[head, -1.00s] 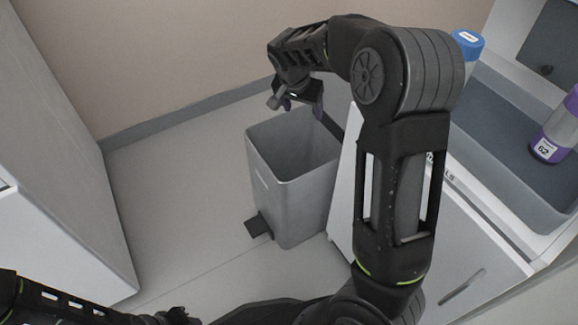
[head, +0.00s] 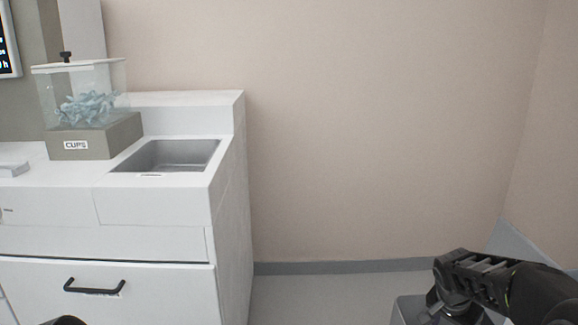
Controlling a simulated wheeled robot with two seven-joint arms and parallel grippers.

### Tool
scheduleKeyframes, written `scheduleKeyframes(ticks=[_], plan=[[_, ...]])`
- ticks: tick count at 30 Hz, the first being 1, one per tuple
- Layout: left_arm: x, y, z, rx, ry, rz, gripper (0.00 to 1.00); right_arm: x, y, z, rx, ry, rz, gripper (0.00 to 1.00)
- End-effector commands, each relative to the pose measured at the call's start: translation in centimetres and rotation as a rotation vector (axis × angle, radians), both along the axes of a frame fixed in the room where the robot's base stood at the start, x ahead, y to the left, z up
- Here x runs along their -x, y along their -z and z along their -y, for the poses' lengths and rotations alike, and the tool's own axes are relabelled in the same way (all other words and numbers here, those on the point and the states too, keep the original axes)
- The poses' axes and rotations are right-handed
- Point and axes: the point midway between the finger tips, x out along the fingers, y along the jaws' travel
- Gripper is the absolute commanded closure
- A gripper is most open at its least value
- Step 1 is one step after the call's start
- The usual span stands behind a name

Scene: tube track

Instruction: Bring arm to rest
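My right arm comes in at the lower right, with its wrist over the grey bin (head: 404,312). My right gripper (head: 446,312) points down at the bottom edge of the view. Its fingertips are not clear, so I cannot tell whether it is open or shut. A small dark piece at the bottom left edge may be part of my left arm; my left gripper is not in view.
A white counter (head: 150,206) with a sunken basin (head: 168,155) and a drawer with a black handle (head: 94,287) stands at the left. A clear box (head: 84,95) labelled CUPS sits on it. Beige wall (head: 380,120) lies ahead, with open floor (head: 320,298) between counter and bin.

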Motion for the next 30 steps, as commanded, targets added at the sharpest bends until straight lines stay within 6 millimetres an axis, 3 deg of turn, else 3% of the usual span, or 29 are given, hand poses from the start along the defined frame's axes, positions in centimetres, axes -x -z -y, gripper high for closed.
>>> scheduleKeyframes(ticks=[9, 14, 17, 23, 26, 30], plan=[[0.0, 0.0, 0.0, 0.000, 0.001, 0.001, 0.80, -2.3, 0.1, -1.4, 0.006, -0.195, 0.052, 0.30], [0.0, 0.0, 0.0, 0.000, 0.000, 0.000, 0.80, -3.7, 1.7, -4.8, -0.020, -0.356, 0.100, 0.30], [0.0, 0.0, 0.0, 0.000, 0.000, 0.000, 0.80, -4.1, 3.5, -7.7, -0.039, -0.464, 0.121, 0.30], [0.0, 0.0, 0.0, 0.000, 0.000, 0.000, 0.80, -2.8, 9.9, -14.9, -0.101, -0.684, 0.149, 0.30], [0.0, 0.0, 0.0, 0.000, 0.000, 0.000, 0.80, 0.2, 14.9, -19.3, -0.149, -0.793, 0.148, 0.30], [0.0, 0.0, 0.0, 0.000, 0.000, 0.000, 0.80, 7.0, 21.7, -24.7, -0.225, -0.888, 0.120, 0.30]])
